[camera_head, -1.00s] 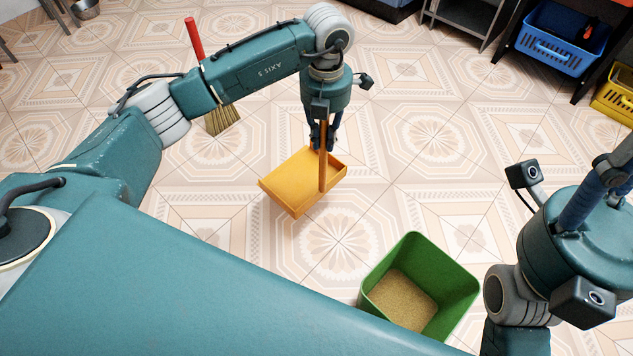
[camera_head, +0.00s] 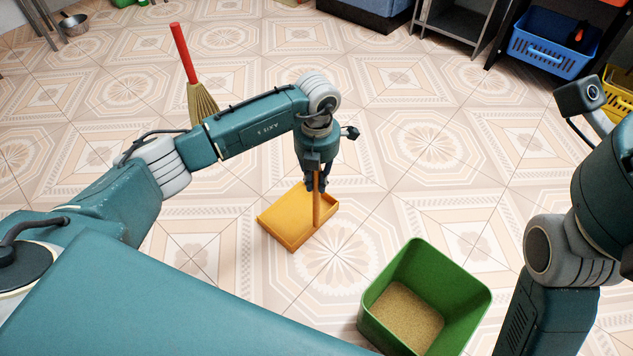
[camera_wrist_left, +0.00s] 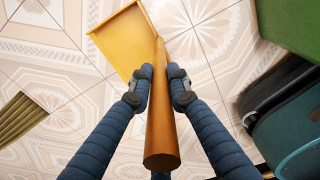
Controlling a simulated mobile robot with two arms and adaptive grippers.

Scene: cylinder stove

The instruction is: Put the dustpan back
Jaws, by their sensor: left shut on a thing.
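The orange-yellow dustpan (camera_head: 284,223) is at the middle of the head view, over the tiled floor, with its handle (camera_head: 317,205) upright. My left gripper (camera_head: 317,184) is shut on the handle from above. In the left wrist view the two fingers close on either side of the dustpan's handle (camera_wrist_left: 160,110), and the dustpan's pan (camera_wrist_left: 122,40) lies beyond them. I cannot tell whether the pan touches the floor. My right arm shows at the right edge, but its gripper fingers are out of view.
A green bin (camera_head: 440,270) with grainy brown contents stands at the lower middle right. A red-handled broom (camera_head: 186,58) stands behind my left arm. A blue basket (camera_head: 548,48) and a yellow basket (camera_head: 617,95) are at the upper right. A metal pot (camera_head: 75,25) is far left. Floor between is clear.

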